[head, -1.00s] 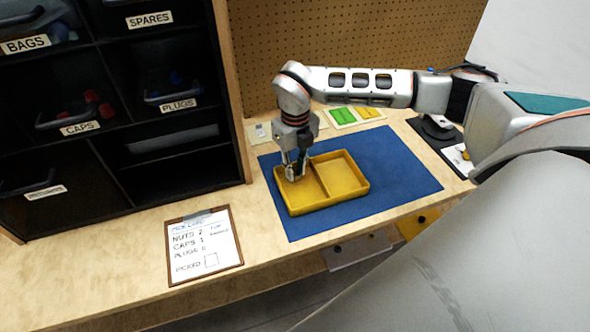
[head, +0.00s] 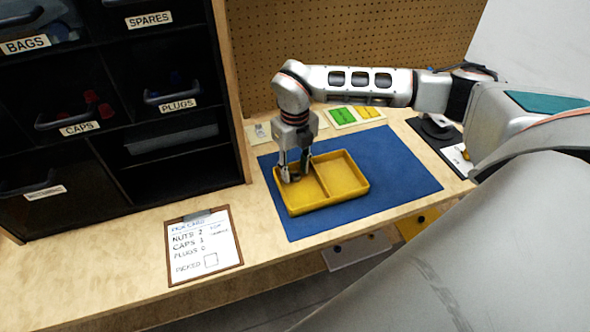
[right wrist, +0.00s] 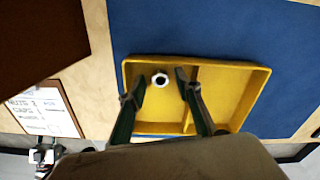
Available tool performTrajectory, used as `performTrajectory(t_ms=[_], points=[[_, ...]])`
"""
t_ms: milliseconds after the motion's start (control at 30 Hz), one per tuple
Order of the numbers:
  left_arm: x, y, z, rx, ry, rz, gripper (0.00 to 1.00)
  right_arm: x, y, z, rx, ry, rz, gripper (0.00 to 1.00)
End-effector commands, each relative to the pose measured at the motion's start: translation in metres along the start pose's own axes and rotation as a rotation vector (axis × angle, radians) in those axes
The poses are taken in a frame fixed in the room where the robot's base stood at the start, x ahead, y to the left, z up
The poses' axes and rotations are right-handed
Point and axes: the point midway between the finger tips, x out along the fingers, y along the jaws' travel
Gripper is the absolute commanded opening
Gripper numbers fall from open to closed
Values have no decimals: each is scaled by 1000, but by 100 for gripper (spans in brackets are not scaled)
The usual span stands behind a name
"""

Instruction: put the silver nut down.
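The silver nut (right wrist: 159,79) shows in the right wrist view as a small pale ring with a dark hole. It lies in the left compartment of the yellow two-part tray (right wrist: 245,97). My right gripper (head: 294,177) is over that compartment in the head view, with its fingers spread. In the right wrist view the two fingers stand on either side of the nut, with a gap to each. In the head view I cannot make out the nut among the fingers. The tray (head: 330,204) has an empty right compartment.
The tray rests on a blue mat (head: 408,184) on the wooden bench. A pick card on a clipboard (head: 204,246) lies to the left. A dark shelf of labelled bins (head: 100,90) stands at the left, and a pegboard (head: 350,50) rises behind. The mat's right side is clear.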

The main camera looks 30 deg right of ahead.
Motion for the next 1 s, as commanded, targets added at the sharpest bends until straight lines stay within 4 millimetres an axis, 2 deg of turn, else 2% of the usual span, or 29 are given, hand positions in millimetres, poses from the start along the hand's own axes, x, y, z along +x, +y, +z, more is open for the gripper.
performTrajectory(t_ms=[300, 500, 700, 1000], points=[[-3, -1, -7, -3, 5, 0, 24, -66, 0, 1, -1, -6, 0, 34], [-5, -1, -10, -3, 7, 0, 24, -98, 0, 1, 1, -4, 0, 34], [-5, -1, -11, -2, 8, 0, 24, -112, 0, 0, -1, -2, 0, 34], [-6, -1, -12, -2, 10, 0, 24, -113, 0, 0, 0, -1, 0, 34]])
